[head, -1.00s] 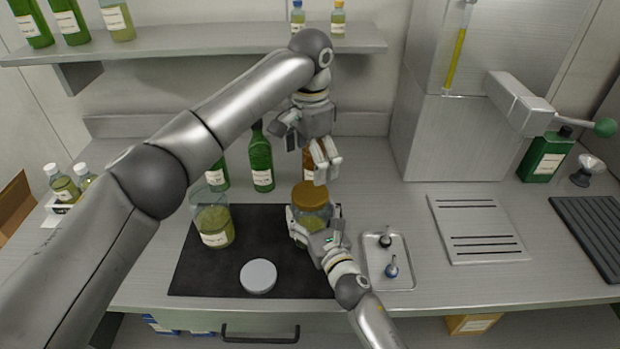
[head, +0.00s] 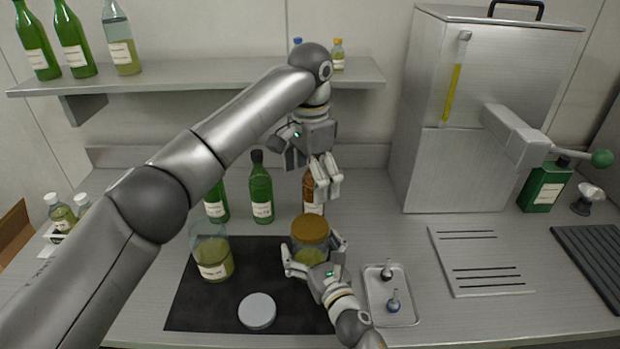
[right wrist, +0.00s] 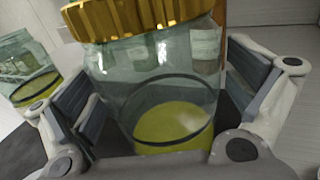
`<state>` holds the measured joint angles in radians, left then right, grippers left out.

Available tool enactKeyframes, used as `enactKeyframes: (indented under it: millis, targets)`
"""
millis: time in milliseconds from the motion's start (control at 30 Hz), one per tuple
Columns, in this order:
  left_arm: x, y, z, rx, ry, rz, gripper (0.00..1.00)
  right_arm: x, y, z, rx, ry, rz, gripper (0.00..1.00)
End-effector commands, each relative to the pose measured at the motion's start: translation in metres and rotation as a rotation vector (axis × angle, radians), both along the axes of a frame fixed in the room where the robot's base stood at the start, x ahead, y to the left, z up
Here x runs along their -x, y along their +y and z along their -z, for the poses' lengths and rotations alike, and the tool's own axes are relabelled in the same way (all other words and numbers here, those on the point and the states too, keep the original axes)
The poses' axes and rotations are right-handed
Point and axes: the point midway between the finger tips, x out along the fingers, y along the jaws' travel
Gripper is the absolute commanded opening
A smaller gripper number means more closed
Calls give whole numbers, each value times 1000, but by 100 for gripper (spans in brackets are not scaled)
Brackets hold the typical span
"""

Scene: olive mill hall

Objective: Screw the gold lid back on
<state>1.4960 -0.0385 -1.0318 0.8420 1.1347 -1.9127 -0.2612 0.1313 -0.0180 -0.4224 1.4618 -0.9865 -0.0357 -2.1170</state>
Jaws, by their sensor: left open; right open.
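The gold lid (head: 311,229) sits on top of a glass jar (head: 308,255) with yellow-green liquid, at the right part of the dark mat. Whether the lid is screwed tight cannot be told. My right gripper (head: 314,262) is open around the jar's body, one finger on each side. In the right wrist view the jar (right wrist: 160,100) stands between the open fingers, with the ribbed gold lid (right wrist: 135,15) above them. My left gripper (head: 325,186) is open and empty, above and behind the lid, in front of a brown bottle (head: 312,195).
On the dark mat (head: 195,312) stand an open glass jar (head: 214,258) and a pale round lid (head: 257,311). A metal tray (head: 402,310) with two small stoppers lies to the right. Green bottles (head: 261,190) stand behind. A shelf (head: 200,75) hangs above.

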Motion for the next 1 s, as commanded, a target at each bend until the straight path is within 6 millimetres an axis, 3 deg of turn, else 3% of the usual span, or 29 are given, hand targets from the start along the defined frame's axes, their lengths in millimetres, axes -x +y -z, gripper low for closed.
enactKeyframes:
  millis: [333, 700, 1000]
  targets:
    - [0, 0, 0, 0, 0, 0, 98, 12, -6, 1, 2, 0, 0, 100]
    - [0, 0, 0, 0, 0, 0, 98, 77, -32, 1, 1, 3, 0, 100]
    - [0, 0, 0, 0, 0, 0, 98, 107, -44, 0, 0, 0, 0, 100]
